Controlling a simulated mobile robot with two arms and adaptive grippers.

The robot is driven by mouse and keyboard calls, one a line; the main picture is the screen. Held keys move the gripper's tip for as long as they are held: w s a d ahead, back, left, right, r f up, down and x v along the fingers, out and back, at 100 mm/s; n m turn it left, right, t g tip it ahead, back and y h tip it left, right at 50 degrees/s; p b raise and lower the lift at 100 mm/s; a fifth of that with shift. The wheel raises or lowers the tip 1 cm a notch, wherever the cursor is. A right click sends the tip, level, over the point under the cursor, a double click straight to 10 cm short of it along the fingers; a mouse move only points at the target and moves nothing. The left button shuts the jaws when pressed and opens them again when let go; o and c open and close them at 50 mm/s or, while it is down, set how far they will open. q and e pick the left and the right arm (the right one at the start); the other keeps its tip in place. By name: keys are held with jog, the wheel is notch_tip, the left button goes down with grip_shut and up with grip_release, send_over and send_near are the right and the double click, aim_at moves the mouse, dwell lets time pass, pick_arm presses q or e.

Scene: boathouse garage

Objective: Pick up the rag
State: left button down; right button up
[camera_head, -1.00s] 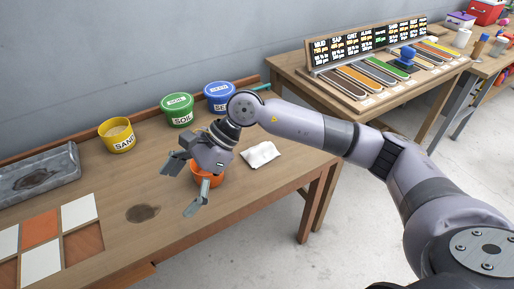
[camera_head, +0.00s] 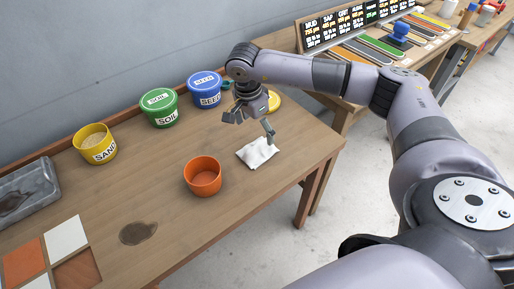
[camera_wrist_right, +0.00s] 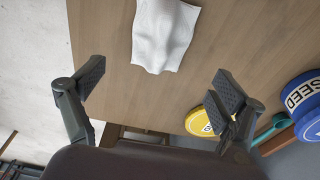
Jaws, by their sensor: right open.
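The rag (camera_head: 258,152) is a small white crumpled cloth lying on the wooden table, right of the orange pot. In the right wrist view the rag (camera_wrist_right: 164,36) lies at the top, ahead of and between the finger pads. My right gripper (camera_head: 251,126) is open and empty, above and just behind the rag in the head view. Its fingers (camera_wrist_right: 159,88) are spread wide in the right wrist view and do not touch the rag. My left gripper is not in view.
An orange pot (camera_head: 203,176) stands left of the rag. Blue SEED (camera_head: 206,92), green SOIL (camera_head: 159,108) and yellow SAND (camera_head: 96,144) buckets line the back. A yellow lid (camera_head: 274,101) lies behind the gripper. A dark stain (camera_head: 138,233) marks the table front.

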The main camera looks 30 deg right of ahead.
aim_at(257, 144)
notch_tip(257, 144, down, 2)
jog(key=shift+d+f, duration=0.1)
jog(key=shift+f, duration=0.45)
notch_tip(257, 144, down, 4)
jog(key=shift+r+p, duration=0.15)
jog(key=shift+p, duration=0.5)
jog(key=shift+d+f, duration=0.15)
jog(key=shift+f, duration=0.35)
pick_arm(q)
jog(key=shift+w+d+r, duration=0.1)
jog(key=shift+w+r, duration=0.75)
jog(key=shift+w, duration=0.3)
pick_arm(e)
jog(key=shift+c, duration=0.6)
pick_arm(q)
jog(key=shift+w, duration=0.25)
pick_arm(e)
jog(key=c, duration=1.1)
jog(key=shift+r, duration=0.15)
